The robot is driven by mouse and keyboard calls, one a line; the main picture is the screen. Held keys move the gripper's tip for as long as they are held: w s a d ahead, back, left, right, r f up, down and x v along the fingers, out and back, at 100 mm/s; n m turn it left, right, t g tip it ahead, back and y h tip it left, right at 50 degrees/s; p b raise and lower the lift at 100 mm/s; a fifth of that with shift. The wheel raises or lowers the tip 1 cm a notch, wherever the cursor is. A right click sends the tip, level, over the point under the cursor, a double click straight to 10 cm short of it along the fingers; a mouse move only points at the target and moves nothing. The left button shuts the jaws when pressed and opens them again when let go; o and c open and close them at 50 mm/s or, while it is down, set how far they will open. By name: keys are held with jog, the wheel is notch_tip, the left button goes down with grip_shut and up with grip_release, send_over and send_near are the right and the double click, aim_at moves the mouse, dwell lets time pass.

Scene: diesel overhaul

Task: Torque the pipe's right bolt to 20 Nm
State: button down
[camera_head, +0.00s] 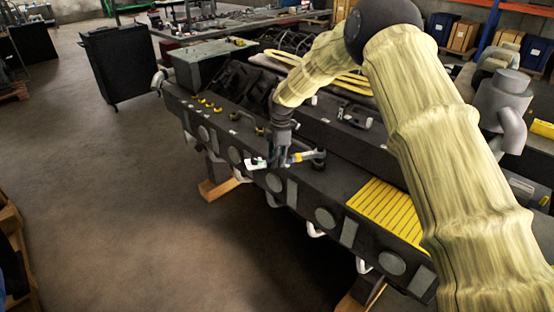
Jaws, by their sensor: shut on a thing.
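My gripper (281,150) is at the end of my arm, near the middle of the view, over the front edge of the long dark engine block (322,186). It points down and is shut on a tool (300,157) with a yellow and grey body, a white piece at its left end and a dark head at its right end. The tool lies roughly level across the fingers. Several pale curved pipes (313,230) stick out along the block's lower side. I cannot make out the pipe's bolts, nor whether the tool's head touches anything.
A yellow slatted panel (388,210) and several small yellow parts (210,104) are on the block's top. A grey box (200,65) stands at its far left end. Wooden supports (220,188) hold the block up. A black cabinet (114,64) stands behind left.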

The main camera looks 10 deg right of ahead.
jog(key=shift+w+a+r, duration=0.1)
jog(key=shift+w+r, duration=0.05)
jog(key=shift+w, duration=0.1)
jog(key=shift+w+m, duration=0.3)
jog(key=shift+w, duration=0.05)
jog(key=shift+w, duration=0.15)
jog(key=shift+w+a+m, duration=0.1)
jog(key=shift+w+m, duration=0.2)
jog(key=shift+w, duration=0.2)
dwell(0.4)
jog(key=shift+w+m, duration=0.25)
jog(key=shift+m, duration=0.05)
jog(key=shift+w, duration=0.15)
jog(key=shift+w+m+b, duration=0.3)
jog(key=shift+w, duration=0.2)
dwell(0.5)
